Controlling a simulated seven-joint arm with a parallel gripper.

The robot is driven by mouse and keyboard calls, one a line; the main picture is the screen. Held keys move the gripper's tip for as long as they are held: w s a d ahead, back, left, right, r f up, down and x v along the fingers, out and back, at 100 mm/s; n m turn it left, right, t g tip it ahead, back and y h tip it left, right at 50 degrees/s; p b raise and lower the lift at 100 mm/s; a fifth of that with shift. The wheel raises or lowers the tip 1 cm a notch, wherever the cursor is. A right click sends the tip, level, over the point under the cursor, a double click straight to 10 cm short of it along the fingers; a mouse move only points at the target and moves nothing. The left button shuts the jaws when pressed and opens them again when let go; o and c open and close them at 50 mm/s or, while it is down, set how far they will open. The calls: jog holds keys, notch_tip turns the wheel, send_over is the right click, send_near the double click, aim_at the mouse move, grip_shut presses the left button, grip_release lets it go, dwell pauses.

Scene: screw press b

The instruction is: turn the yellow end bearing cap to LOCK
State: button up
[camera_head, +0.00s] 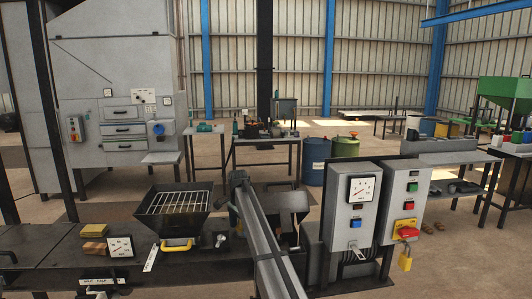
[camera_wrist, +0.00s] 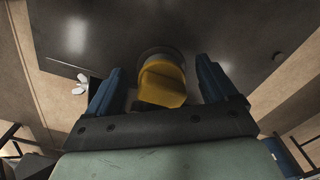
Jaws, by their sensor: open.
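The yellow end bearing cap (camera_wrist: 162,82) shows in the wrist view, set against a grey round collar (camera_wrist: 160,52) on a dark panel. My gripper (camera_wrist: 158,66) is open, with one blue finger to the left of the cap and one to the right. The cap lies between the fingers, with a visible gap on each side. I cannot tell how deep the fingers reach along it. No LOCK mark is readable. I cannot make out the cap or my gripper in the head view.
A small white piece (camera_wrist: 80,88) is left of the fingers. In the head view, a hopper with a grate (camera_head: 178,203) and yellow handle (camera_head: 177,244) stands on the dark bench, left of a grey beam (camera_head: 265,235). Grey control boxes (camera_head: 352,215) stand to the right.

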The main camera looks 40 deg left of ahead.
jog(key=n, duration=0.5)
jog(key=shift+d, duration=0.2)
jog(key=shift+r+n, duration=0.25)
jog(key=shift+n, duration=0.05)
notch_tip(320, 180, up, 15)
jog(key=w+d+r+n+t+y, duration=0.3)
jog(key=w+r+n+t+y, duration=0.2)
jog(key=w+r, duration=0.8)
jog(key=shift+n+y, duration=0.5)
jog(key=shift+y, duration=0.6)
